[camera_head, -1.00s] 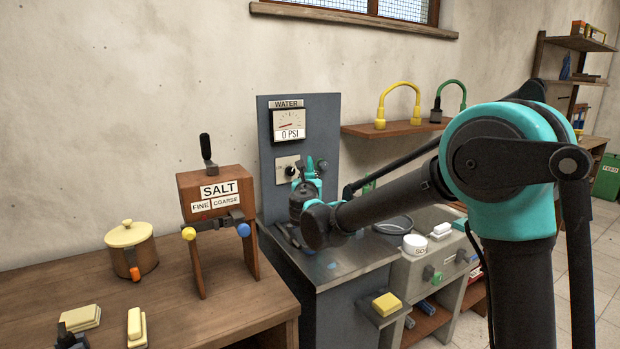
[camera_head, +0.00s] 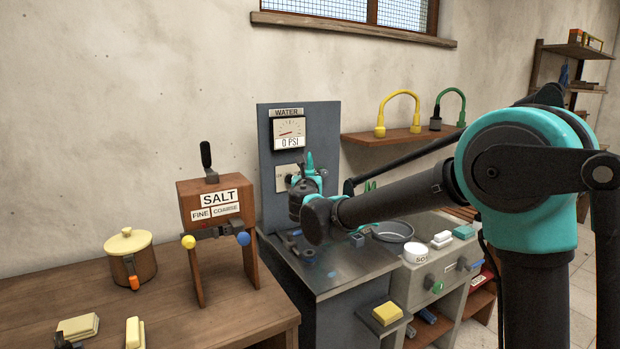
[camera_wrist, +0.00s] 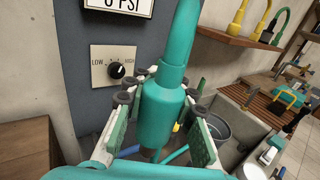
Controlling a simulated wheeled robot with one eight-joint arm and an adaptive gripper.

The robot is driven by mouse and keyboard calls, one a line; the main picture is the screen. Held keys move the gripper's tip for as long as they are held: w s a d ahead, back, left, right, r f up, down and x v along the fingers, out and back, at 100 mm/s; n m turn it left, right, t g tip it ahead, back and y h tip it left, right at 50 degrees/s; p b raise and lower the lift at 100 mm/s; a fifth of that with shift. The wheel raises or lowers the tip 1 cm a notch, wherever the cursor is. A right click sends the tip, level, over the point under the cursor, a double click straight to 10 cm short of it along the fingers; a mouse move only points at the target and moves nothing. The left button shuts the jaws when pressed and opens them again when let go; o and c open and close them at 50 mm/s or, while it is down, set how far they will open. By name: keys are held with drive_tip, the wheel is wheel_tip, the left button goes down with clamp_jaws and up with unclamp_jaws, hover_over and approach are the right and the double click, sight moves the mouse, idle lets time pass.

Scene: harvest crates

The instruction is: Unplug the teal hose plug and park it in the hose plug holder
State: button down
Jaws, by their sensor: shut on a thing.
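The teal hose plug (camera_wrist: 165,110) is a fat cylinder with a narrower stem above it, upright in the wrist view. My gripper (camera_wrist: 160,125) is shut on its wide body, with one padded finger on each side. In the head view my gripper (camera_head: 304,190) is in front of the grey water panel, above the metal counter, and the teal plug (camera_head: 310,162) shows at its top. The plug's lower end is hidden, so I cannot tell whether it touches anything. I cannot surely identify the hose plug holder; a small blue-grey block (camera_head: 357,240) stands on the counter.
The water panel (camera_head: 330,125) carries a gauge (camera_head: 289,134) reading 0 PSI and a LOW-HIGH knob (camera_wrist: 116,70). A round pan (camera_head: 392,231) and white jar (camera_head: 416,252) are right of my gripper. The salt dispenser (camera_head: 208,196) stands left. Yellow and green hoses sit on a shelf (camera_head: 372,140).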

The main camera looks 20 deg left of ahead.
drive_tip(key=shift+r, duration=1.05)
